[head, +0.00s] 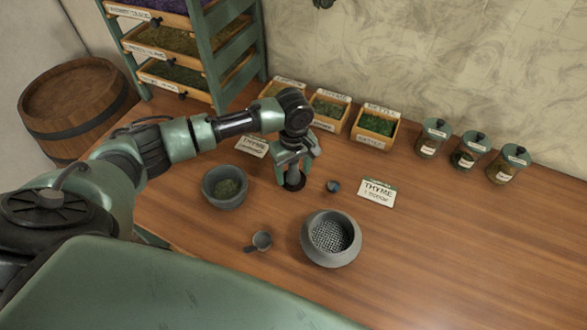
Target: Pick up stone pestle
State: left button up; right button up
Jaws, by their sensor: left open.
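My left gripper (293,176) points down over the wooden table, between the mortar and a card, with its jaws open. A dark rounded thing (294,182) shows at its fingertips; I cannot tell whether it is the stone pestle or part of the gripper. A small grey upright piece (333,186) stands just right of the gripper, apart from it; it may be the pestle, but it is too small to be sure. The grey stone mortar (212,199) stands left of the gripper with green herb in it. My right gripper is not in view.
A round grey pot (318,255) with a mesh inside and a small scoop (261,241) stand in front. A thyme card (376,193) stands at right. Herb boxes (375,128), several jars (470,152) and a green rack (232,45) line the back. The table's right side is clear.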

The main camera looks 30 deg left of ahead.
pick_arm(q)
grip_shut()
dwell(0.4)
